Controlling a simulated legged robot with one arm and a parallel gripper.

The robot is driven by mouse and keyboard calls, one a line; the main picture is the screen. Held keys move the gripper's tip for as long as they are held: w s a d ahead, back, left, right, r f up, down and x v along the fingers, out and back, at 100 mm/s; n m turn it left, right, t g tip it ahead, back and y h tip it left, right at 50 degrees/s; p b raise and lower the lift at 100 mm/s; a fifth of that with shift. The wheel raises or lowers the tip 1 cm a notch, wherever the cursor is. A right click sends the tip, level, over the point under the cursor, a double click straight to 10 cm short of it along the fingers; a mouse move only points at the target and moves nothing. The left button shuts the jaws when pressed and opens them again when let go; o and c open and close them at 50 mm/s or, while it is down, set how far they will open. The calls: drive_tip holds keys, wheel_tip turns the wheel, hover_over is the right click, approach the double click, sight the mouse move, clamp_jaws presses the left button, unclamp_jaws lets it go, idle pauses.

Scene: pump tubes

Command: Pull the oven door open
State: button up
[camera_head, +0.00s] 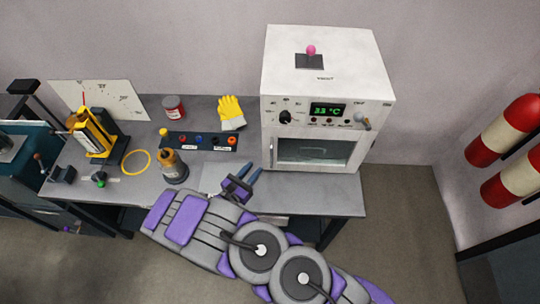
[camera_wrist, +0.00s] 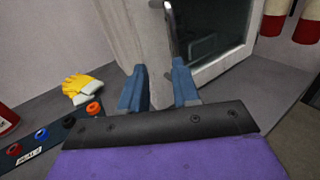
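The white oven (camera_head: 325,70) stands on the right part of the grey bench. Its door (camera_head: 310,165) has a dark window and looks shut. My gripper (camera_head: 249,170) is just left of and in front of the oven's lower left corner. In the wrist view my gripper (camera_wrist: 160,82) has its two blue fingers apart, with the oven's corner (camera_wrist: 143,45) showing between and beyond them. The door's window (camera_wrist: 212,25) is to the right there.
Red and white cylinders (camera_head: 505,130) hang on the right wall. The floor in front of the oven is open.

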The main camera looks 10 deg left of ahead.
drive_tip(key=p+v, duration=0.4)
drive_tip(key=v, duration=0.9)
drive_tip(key=shift+a, duration=0.25)
idle(0.6)
drive_tip(key=shift+w+f, duration=0.1)
drive_tip(key=shift+f, duration=0.05)
idle(0.5)
drive_tip(key=v, duration=1.7)
drive_tip(key=shift+a+b, duration=0.15)
drive_tip(key=shift+b, duration=0.25)
